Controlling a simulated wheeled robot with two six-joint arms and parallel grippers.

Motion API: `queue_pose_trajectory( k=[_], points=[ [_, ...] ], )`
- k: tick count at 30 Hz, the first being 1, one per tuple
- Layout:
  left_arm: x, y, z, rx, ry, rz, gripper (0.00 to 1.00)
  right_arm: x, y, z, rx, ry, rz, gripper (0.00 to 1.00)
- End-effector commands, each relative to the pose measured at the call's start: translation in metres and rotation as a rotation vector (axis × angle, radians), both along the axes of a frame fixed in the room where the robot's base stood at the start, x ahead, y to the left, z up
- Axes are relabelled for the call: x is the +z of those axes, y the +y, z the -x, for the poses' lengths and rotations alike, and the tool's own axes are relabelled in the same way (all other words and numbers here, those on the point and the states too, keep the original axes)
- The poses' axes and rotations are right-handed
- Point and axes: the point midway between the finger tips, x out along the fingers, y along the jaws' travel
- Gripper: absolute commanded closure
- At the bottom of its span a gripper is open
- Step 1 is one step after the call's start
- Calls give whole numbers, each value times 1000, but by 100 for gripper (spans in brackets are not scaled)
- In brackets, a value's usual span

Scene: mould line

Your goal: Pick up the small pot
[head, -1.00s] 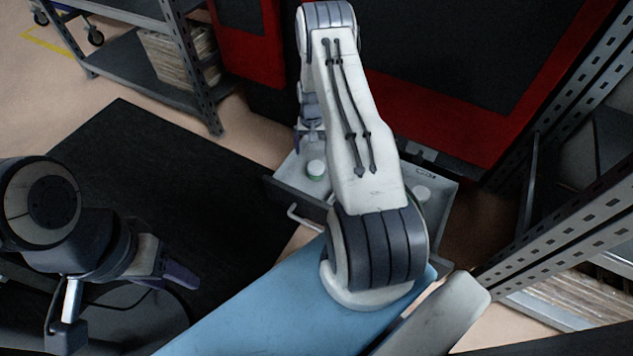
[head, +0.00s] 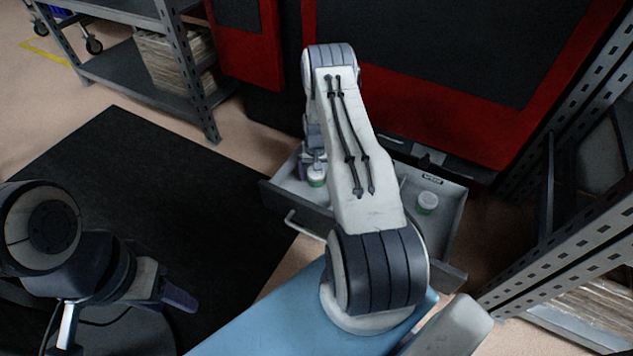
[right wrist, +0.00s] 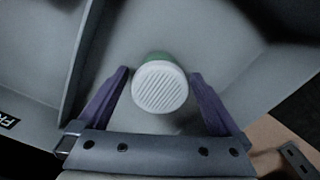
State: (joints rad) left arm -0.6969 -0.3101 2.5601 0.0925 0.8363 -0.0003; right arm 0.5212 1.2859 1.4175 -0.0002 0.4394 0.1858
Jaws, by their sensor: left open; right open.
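A small pot (head: 316,177) with a white ribbed lid and a green band stands in the left part of an open grey drawer. In the right wrist view the pot (right wrist: 160,86) sits between the purple fingertips of my right gripper (right wrist: 160,88), which is open with a gap on both sides. In the head view my right gripper (head: 313,165) is down in the drawer at the pot, partly hidden by its own arm. A second similar pot (head: 427,203) stands in the drawer's right part. My left gripper (head: 178,292) hangs at lower left, away from the drawer.
The drawer (head: 455,225) has raised walls, an inner divider and a front handle (head: 303,225). A red machine (head: 450,120) stands behind it. Metal racks stand at upper left (head: 205,110) and at right (head: 560,200). A black mat (head: 150,180) covers the floor at left.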

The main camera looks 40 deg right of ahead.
Motion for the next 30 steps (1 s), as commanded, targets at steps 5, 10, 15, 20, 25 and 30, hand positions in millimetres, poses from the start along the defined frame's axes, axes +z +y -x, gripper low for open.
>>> queue_pose_trajectory(
  k=[5, 10, 15, 20, 25, 30],
  points=[
    [-3, 0, 0, 0, 0, 0, 50, -4, 0, -1, 0, -2, 1, 0],
    [-3, 0, 0, 0, 0, 0, 50, -4, 0, 0, 0, -1, 1, 31],
    [-3, 0, 0, 0, 0, 0, 50, -4, 0, -1, 0, -2, 1, 90],
    [-3, 0, 0, 0, 0, 0, 50, -3, 0, -1, 0, -2, 1, 90],
    [1, 0, 0, 0, 0, 0, 50, 2, 0, -1, 0, -2, 1, 90],
    [16, 0, 0, 0, 0, 0, 50, 19, -1, -1, 0, -3, 1, 90]
  ],
)
